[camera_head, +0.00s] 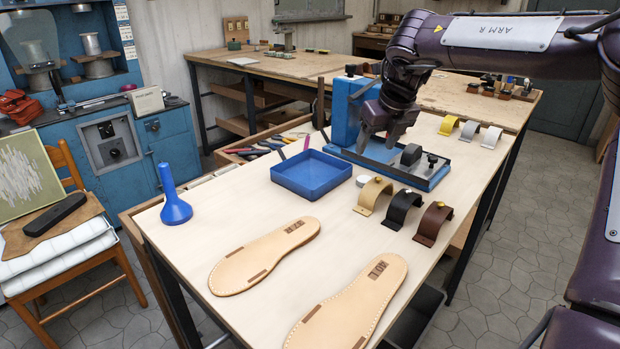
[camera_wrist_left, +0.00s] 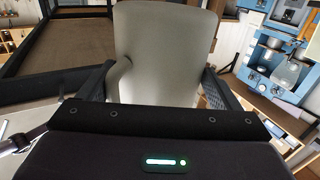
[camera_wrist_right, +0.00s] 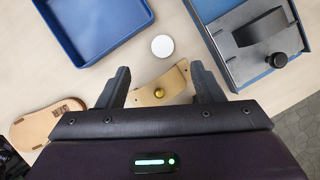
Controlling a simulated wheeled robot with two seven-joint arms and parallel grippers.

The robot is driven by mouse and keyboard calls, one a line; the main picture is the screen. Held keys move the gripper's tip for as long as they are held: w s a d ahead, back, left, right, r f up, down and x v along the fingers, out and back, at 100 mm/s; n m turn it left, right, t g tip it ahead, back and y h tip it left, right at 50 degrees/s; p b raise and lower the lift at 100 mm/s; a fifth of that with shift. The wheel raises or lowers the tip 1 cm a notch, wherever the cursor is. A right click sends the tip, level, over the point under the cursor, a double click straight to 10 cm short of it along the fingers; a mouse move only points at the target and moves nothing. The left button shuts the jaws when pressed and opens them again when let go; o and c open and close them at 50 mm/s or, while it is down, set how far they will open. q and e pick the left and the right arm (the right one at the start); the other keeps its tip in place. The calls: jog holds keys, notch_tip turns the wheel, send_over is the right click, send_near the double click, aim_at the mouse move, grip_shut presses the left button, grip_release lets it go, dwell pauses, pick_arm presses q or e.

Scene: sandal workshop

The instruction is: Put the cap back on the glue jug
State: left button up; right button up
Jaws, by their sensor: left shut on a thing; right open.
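A white round cap (camera_wrist_right: 162,46) lies flat on the pale workbench, between the blue tray and the blue-based fixture. It also shows in the head view (camera_head: 363,181). My right gripper (camera_wrist_right: 160,72) is open and empty above the bench; the cap is just beyond its fingertips in the wrist view. In the head view it (camera_head: 378,140) hangs over the fixture. My left gripper (camera_wrist_left: 157,85) is shut on a grey-beige jug (camera_wrist_left: 165,45) with a side handle. The jug's mouth is not clearly visible, and neither jug nor left arm shows in the head view.
A tan strap with a brass knob (camera_wrist_right: 172,84) lies close below the cap, between my right fingers in view. A blue tray (camera_head: 311,175), blue funnel (camera_head: 176,211), two soles (camera_head: 265,257) and dark straps (camera_head: 400,209) are around.

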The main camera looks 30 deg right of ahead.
send_over(365, 179)
jog(key=s, duration=0.2)
jog(key=f, duration=0.5)
jog(key=shift+w+a, duration=0.15)
jog(key=shift+a, duration=0.15)
jog(key=f, duration=0.4)
jog(key=shift+w+d+f+p, duration=0.25)
jog(key=shift+w+f+p, duration=0.05)
jog(key=shift+p, duration=0.1)
jog(key=shift+w+f, duration=0.25)
jog(key=shift+f, duration=0.1)
jog(key=c, duration=1.1)
